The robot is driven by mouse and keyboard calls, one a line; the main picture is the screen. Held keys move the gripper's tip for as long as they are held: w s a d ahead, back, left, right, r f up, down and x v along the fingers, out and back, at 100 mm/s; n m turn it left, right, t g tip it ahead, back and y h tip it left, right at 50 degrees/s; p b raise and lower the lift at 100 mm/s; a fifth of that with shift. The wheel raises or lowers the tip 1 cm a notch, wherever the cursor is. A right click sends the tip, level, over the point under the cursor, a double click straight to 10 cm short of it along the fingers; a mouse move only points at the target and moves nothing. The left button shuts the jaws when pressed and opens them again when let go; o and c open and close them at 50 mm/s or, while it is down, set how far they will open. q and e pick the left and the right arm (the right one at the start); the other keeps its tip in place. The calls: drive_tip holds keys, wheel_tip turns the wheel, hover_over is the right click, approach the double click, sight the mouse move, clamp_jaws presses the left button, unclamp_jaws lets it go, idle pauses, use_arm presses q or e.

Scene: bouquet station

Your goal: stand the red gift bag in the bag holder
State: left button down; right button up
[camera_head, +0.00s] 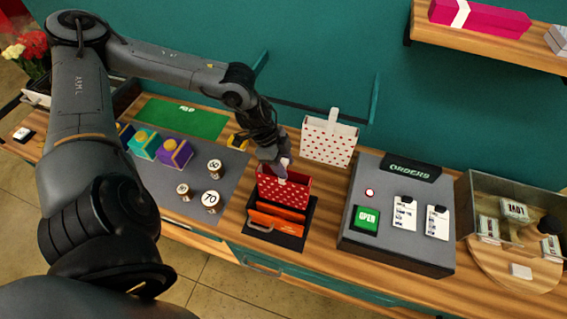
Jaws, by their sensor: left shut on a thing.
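The red gift bag with white dots (296,191) is upright in the middle of the camera_head view. My left gripper (284,171) reaches down from above and is shut on its upper edge. The bag is at the back part of the bag holder, a black base (309,218) with orange-red upright panels (275,222) at its front. The bag's lower part is hidden behind these panels, so I cannot tell whether it touches the base. My right gripper is not in view.
A white bag with red dots (329,143) stands just behind and right. A grey order console (398,245) is at the right. Round numbered weights (211,200) and small coloured boxes (174,153) sit on a grey mat at the left.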

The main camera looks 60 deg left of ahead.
use_arm(q)
wheel_tip(320, 180, down, 6)
drive_tip(key=b, duration=0.4)
drive_tip(key=shift+f, duration=0.2)
idle(0.4)
drive_tip(key=c, duration=0.5)
unclamp_jaws()
drive_tip(key=v, duration=1)
drive_tip(key=shift+r+b, duration=0.35)
drive_tip(key=shift+r, duration=0.05)
drive_tip(key=shift+s+a, duration=0.15)
